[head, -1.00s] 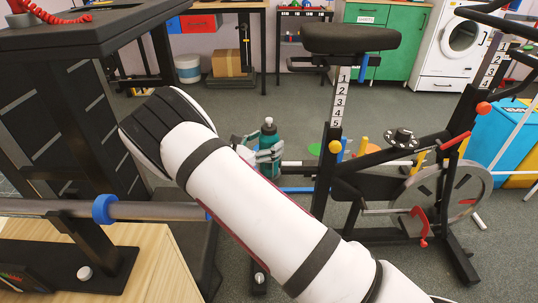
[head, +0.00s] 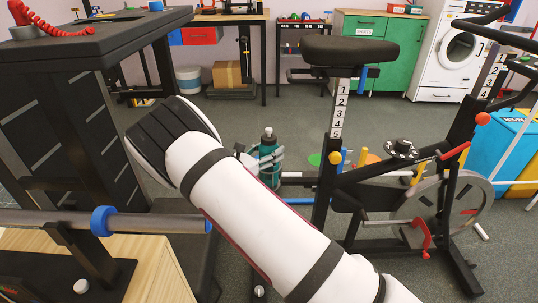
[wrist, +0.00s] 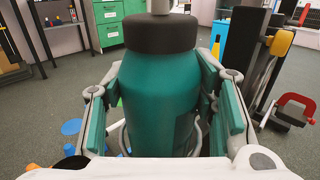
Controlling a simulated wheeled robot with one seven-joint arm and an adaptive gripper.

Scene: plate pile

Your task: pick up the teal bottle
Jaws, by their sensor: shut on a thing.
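The teal bottle (head: 268,149) has a black cap with a pale tip and stands upright in the head view, partly hidden by my white arm. My gripper (head: 262,160) is around it, with a finger showing beside it. In the wrist view the bottle (wrist: 160,95) fills the middle, and the fingers of my gripper (wrist: 160,112) are shut on it from both sides. The bottle's lower end is hidden in both views.
An exercise bike (head: 350,50) with a black seat and frame stands close to the right of the bottle. A bar with a blue collar (head: 103,221) and a wooden box (head: 150,262) are at the lower left. Grey floor (head: 210,120) lies open behind.

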